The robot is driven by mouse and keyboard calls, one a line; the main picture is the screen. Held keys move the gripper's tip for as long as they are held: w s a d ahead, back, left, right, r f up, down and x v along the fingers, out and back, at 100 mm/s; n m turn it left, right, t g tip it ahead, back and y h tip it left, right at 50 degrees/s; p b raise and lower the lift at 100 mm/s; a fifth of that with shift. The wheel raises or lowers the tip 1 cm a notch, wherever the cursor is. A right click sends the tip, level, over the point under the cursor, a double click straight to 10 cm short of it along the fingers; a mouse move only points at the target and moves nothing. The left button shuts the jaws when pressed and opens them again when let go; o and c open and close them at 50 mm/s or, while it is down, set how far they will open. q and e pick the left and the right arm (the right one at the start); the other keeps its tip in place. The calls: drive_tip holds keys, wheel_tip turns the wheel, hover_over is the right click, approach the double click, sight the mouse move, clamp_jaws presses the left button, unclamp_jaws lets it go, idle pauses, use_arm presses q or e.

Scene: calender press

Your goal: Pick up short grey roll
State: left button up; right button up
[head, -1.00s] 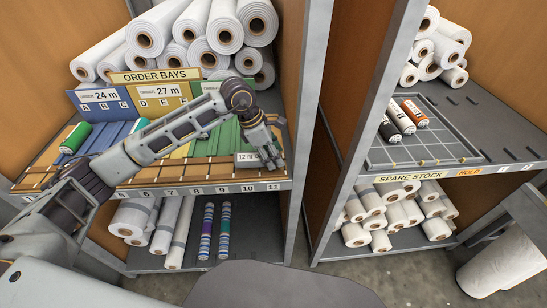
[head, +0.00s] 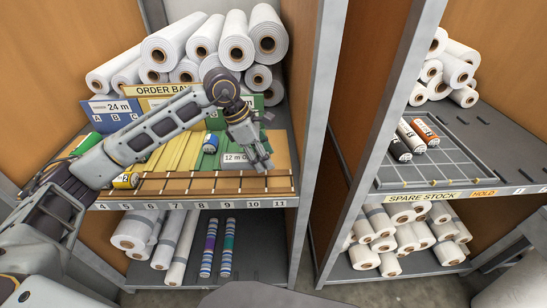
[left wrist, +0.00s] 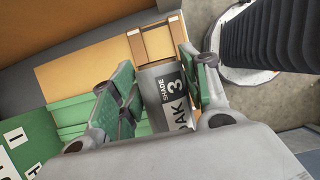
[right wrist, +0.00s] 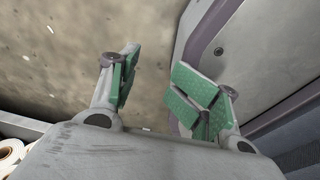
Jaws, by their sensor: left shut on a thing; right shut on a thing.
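The short grey roll (left wrist: 160,90) is between the fingers of my left gripper (left wrist: 152,92) in the left wrist view. Its label reads SHADE, OAK and 3, and both green pads are against its sides. In the head view my left gripper (head: 262,160) is over the right end of the order bays, by the 12 m card. The roll cannot be made out there. In the right wrist view my right gripper (right wrist: 160,85) has its fingers apart, low over the floor. I see nothing between them.
A wooden slatted rack (head: 200,184) runs along the shelf front. Large white rolls (head: 237,50) are stacked behind. A grid tray (head: 445,160) holds several rolls at right, past a grey upright (head: 330,100).

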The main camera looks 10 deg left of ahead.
sight(220, 157)
use_arm(q)
drive_tip(key=a, duration=0.2)
drive_tip(key=s+a, duration=0.1)
drive_tip(key=a, duration=0.1)
drive_tip(key=shift+s+a+f+b, duration=0.1)
drive_tip(key=shift+s+a+b, duration=0.05)
drive_tip(key=shift+a+b, duration=0.2)
use_arm(e)
drive_tip(key=w+d, duration=0.2)
drive_tip(key=d, duration=0.3)
use_arm(q)
drive_tip(key=a, duration=0.2)
drive_tip(key=s+a, duration=0.1)
drive_tip(key=a, duration=0.1)
drive_tip(key=shift+s+a+b, duration=0.1)
drive_tip(key=shift+s+b, duration=0.05)
drive_tip(key=shift+b, duration=0.2)
drive_tip(key=a, duration=0.2)
drive_tip(key=shift+s+a, duration=0.4)
drive_tip(key=shift+s+a+b, duration=0.15)
drive_tip(key=shift+a+b, duration=0.05)
drive_tip(key=shift+a, duration=0.35)
drive_tip(key=shift+s+a+b, duration=0.15)
drive_tip(key=shift+a+b, duration=0.05)
drive_tip(key=shift+a, duration=0.3)
use_arm(e)
drive_tip(key=shift+t, duration=0.3)
drive_tip(key=shift+w+a+f, duration=0.15)
drive_tip(key=shift+w+a, duration=1.6)
drive_tip(key=shift+a, duration=0.15)
